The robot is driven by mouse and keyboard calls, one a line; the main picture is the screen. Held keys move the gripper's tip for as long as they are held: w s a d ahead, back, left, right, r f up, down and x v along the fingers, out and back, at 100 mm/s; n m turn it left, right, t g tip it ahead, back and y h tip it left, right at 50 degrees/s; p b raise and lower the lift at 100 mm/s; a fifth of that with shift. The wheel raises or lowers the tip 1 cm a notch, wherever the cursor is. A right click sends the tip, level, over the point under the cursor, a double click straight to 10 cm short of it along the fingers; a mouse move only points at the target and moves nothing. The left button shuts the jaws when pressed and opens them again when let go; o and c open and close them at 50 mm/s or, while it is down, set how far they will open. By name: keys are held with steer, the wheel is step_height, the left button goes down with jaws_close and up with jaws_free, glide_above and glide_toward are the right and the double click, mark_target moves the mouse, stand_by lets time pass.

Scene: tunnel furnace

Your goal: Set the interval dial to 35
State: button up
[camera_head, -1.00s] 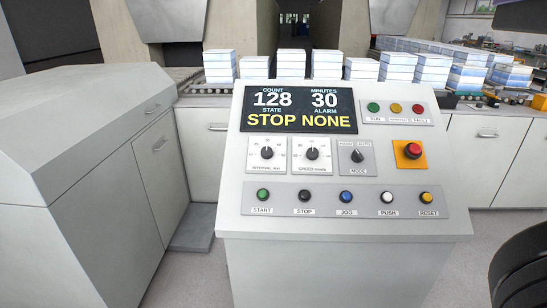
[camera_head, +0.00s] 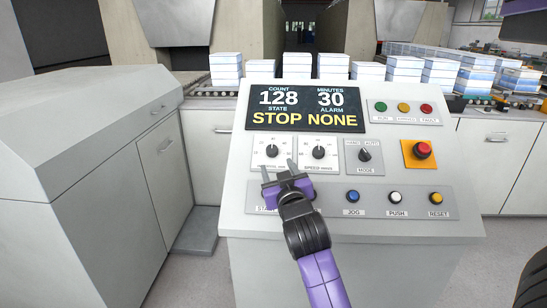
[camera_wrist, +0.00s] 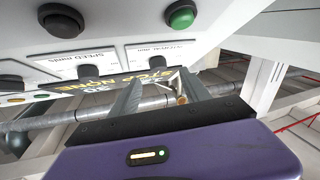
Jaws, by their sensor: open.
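The interval dial (camera_head: 272,151) is a black knob on a white scale plate at the left of the sloped console. In the wrist view the interval dial (camera_wrist: 142,63) shows upside down, just beyond the fingers. The display (camera_head: 302,107) reads count 128, minutes 30, state STOP, alarm NONE. My purple gripper (camera_head: 278,174) is in front of the console, just below the interval dial, with its two fingers apart and empty. In the wrist view my gripper (camera_wrist: 160,88) points toward the panel. I see no clear contact between the fingers and the knob.
The speed dial (camera_head: 318,153) is right beside the interval dial, and the mode switch (camera_head: 365,155) is further right. The red emergency button (camera_head: 422,150) and the blue jog button (camera_head: 352,197) are on the panel. My arm hides the start and stop buttons in the head view.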

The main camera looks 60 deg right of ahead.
mark_target(273, 154)
steer(key=shift+w+d+r, duration=0.1)
steer(key=shift+d+r, duration=0.1)
steer(key=shift+d, duration=0.25)
steer(key=x, duration=0.7)
steer(key=shift+w+d, duration=0.1)
steer(key=shift+d, duration=0.05)
steer(key=shift+c, duration=0.4)
steer(key=shift+f, duration=0.1)
jaws_close()
